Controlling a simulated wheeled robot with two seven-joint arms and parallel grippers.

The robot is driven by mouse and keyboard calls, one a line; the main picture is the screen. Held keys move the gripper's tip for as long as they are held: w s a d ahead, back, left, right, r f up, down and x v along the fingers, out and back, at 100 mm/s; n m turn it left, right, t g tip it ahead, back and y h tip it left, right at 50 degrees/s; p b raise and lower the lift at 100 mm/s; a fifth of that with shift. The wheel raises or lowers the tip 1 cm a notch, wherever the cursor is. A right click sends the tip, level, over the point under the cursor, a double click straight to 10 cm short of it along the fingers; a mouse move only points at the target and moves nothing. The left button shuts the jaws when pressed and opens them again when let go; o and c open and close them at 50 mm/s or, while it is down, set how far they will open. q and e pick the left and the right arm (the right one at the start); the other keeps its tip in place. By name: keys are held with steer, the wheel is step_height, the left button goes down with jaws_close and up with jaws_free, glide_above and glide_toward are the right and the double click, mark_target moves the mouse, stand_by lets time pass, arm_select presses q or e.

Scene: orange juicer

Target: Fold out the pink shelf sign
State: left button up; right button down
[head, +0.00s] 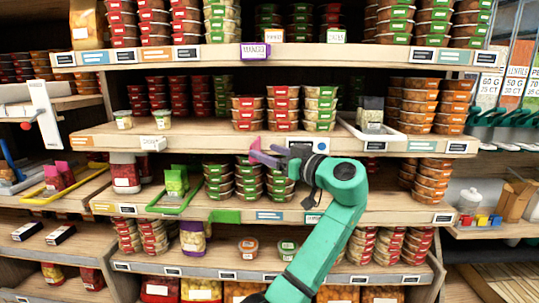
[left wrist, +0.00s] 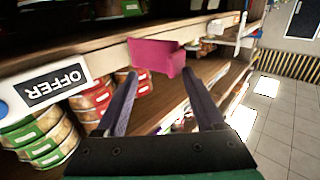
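The pink shelf sign (left wrist: 152,55) is on the front edge of a shelf, in the upper middle of the left wrist view. It looks bent, with a broad front face and a side part at its right. In the head view a small bit of pink (head: 255,144) shows at the middle shelf's edge, by the fingertips. My left gripper (head: 266,156) reaches that edge on a green arm. In the left wrist view its two dark fingers (left wrist: 160,74) are apart, with the sign between and just beyond their tips. I cannot tell whether they touch it. My right gripper is out of view.
An OFFER label (left wrist: 57,85) is on the shelf edge left of the fingers. Stacked tubs (head: 282,108) stand on the shelf above the gripper, and more tubs (head: 219,178) below it. A purple sign (head: 255,51) hangs higher up. A green sign (head: 224,216) sticks out lower down.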

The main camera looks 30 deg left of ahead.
arm_select(q)
steer(key=shift+d+f, duration=0.1)
steer(key=shift+f, duration=0.05)
steer(key=shift+w+f, duration=0.1)
steer(key=shift+f, duration=0.1)
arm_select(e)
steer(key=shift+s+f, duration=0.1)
arm_select(q)
steer(key=shift+d, duration=0.2)
steer(key=b+v, duration=0.2)
steer(key=v, duration=1.2)
steer(key=shift+s+d+r, duration=0.2)
steer(key=shift+s+r, duration=0.1)
steer(key=shift+s, duration=0.05)
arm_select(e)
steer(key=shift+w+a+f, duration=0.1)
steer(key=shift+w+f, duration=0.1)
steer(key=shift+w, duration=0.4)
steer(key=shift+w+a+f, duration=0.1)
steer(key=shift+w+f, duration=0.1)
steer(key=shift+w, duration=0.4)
